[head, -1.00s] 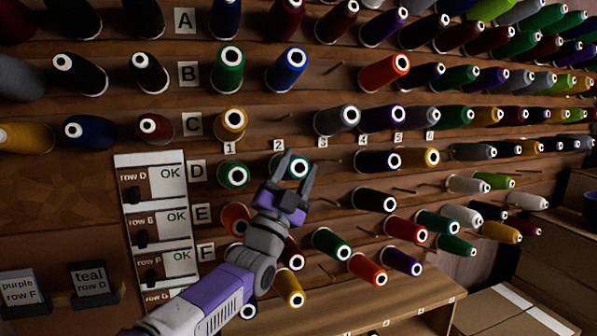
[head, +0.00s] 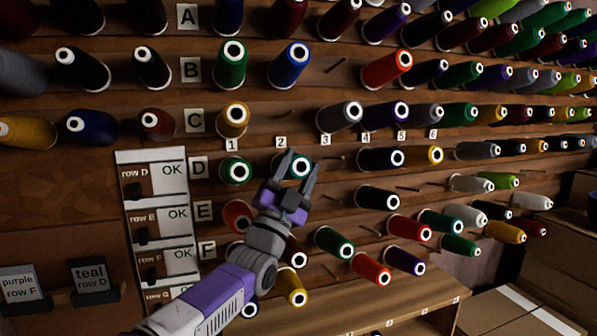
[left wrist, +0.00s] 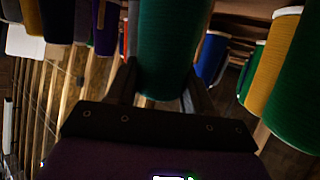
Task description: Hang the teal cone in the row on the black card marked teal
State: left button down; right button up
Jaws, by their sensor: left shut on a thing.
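My left gripper (head: 290,178) reaches up to row D on the thread wall, under the number 2 tag (head: 281,142). It is shut on the teal cone (head: 303,165), whose pale end ring shows between the fingers. In the left wrist view the teal cone (left wrist: 168,45) stands between the two fingers. Whether a peg is inside the cone is hidden. The black card marked teal, row D (head: 90,275) is at lower left. The row D tag (head: 198,170) is on the wall. My right gripper is not in view.
A green cone (head: 235,171) hangs just left of the held cone, under tag 1. A bare peg shows to its right, under tag 3. Cones crowd rows C and E above and below. A purple, row F card (head: 20,285) stands beside the teal card. Cardboard boxes (head: 520,310) lie at lower right.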

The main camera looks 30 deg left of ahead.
pick_arm(q)
jog(key=shift+f, duration=0.15)
jog(key=shift+c, duration=1.8)
grip_release()
jog(key=s+f+b, duration=0.3)
jog(key=s+b, duration=0.1)
jog(key=s, duration=1.1)
jog(key=shift+s+f, duration=0.15)
jog(key=shift+s, duration=0.2)
